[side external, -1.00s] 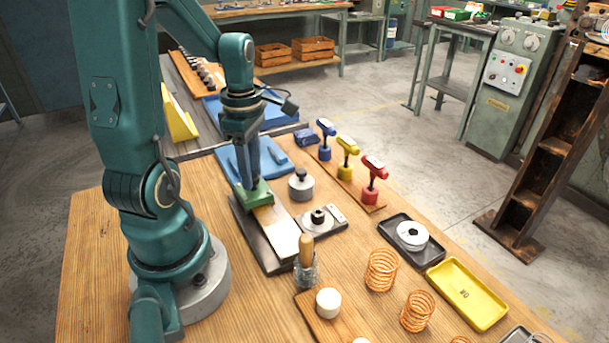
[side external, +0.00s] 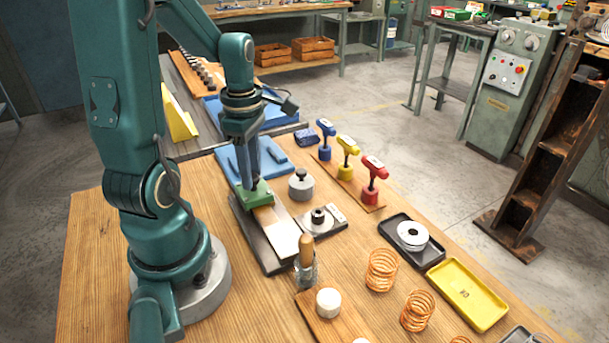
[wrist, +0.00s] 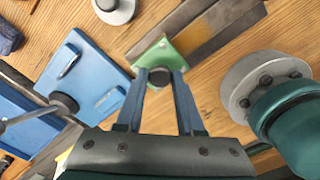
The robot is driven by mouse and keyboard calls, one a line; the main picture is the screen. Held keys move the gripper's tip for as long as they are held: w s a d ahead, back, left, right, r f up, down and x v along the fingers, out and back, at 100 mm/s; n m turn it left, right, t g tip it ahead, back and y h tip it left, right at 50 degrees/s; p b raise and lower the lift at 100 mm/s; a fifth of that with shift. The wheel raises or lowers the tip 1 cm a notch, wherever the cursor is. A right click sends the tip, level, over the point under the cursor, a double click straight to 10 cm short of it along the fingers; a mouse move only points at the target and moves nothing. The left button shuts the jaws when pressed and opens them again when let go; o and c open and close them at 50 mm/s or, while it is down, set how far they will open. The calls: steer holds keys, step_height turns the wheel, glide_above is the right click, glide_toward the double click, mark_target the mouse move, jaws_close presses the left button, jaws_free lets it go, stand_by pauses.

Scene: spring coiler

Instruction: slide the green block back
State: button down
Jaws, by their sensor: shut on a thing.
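The green block (side external: 254,193) sits at the far end of a dark rail with a pale metal strip (side external: 284,236). It also shows in the wrist view (wrist: 162,52), with a dark round knob (wrist: 160,75) on top. My gripper (side external: 252,182) points down over the block, its blue fingers shut on the knob. In the wrist view the fingertips (wrist: 160,77) sit on either side of the knob. The lower part of the knob is partly hidden by the fingers.
A blue board (side external: 240,160) lies just behind the rail. A grey weight with a knob (side external: 301,185) and a dark plate with a round fitting (side external: 319,218) stand right of the rail. A wooden-handled tool in a jar (side external: 306,262) stands near its front end.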

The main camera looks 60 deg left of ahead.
stand_by(0.4)
steer(key=d, duration=1.2)
steer(key=shift+w, duration=0.15)
steer(key=shift+d, duration=0.55)
steer(key=c, duration=0.5)
jaws_free()
steer(key=shift+r, duration=2.6)
